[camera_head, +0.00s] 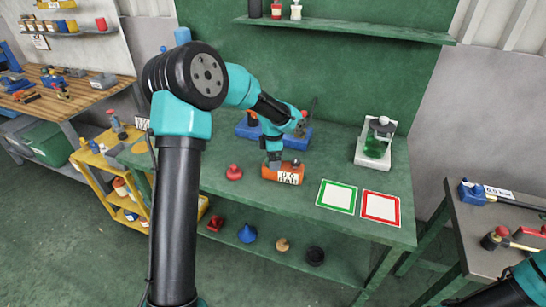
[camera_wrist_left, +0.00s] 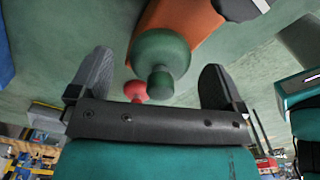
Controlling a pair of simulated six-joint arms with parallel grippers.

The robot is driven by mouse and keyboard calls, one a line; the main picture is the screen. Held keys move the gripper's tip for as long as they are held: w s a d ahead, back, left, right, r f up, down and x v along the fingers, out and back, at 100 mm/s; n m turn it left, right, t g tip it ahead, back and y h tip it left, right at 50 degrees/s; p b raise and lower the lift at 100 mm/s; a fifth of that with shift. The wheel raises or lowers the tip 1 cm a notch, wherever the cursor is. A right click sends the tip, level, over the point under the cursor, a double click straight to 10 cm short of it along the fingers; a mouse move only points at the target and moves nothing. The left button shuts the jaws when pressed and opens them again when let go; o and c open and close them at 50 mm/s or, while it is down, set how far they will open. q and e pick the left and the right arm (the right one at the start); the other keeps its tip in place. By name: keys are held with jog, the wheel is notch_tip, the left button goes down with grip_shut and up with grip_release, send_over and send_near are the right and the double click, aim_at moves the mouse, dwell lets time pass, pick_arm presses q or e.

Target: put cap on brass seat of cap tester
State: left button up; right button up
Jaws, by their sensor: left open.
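My left gripper (camera_head: 273,157) reaches down to the middle of the green bench. In the left wrist view its two fingers (camera_wrist_left: 158,92) are spread, with a green round piece with a small knob (camera_wrist_left: 160,50) showing between them. I see gaps on both sides of it. An orange cylinder (camera_head: 288,174) with a white label lies next to the gripper; it also shows behind the green piece (camera_wrist_left: 195,20). A red knobbed cap (camera_head: 233,173) sits to the left. Which thing is the cap tester is unclear, and no brass seat can be made out.
A white-based device with a green part (camera_head: 367,161) stands at the back right. A blue block (camera_head: 298,137) lies behind the gripper. Green-bordered (camera_head: 337,196) and red-bordered (camera_head: 381,208) squares lie at the right. Several coloured pieces stand on the lower shelf (camera_head: 335,268).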

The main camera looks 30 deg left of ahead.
pick_arm(q)
notch_tip(320, 180, up, 13)
jog(key=shift+r, duration=0.15)
dwell(0.6)
dwell(0.3)
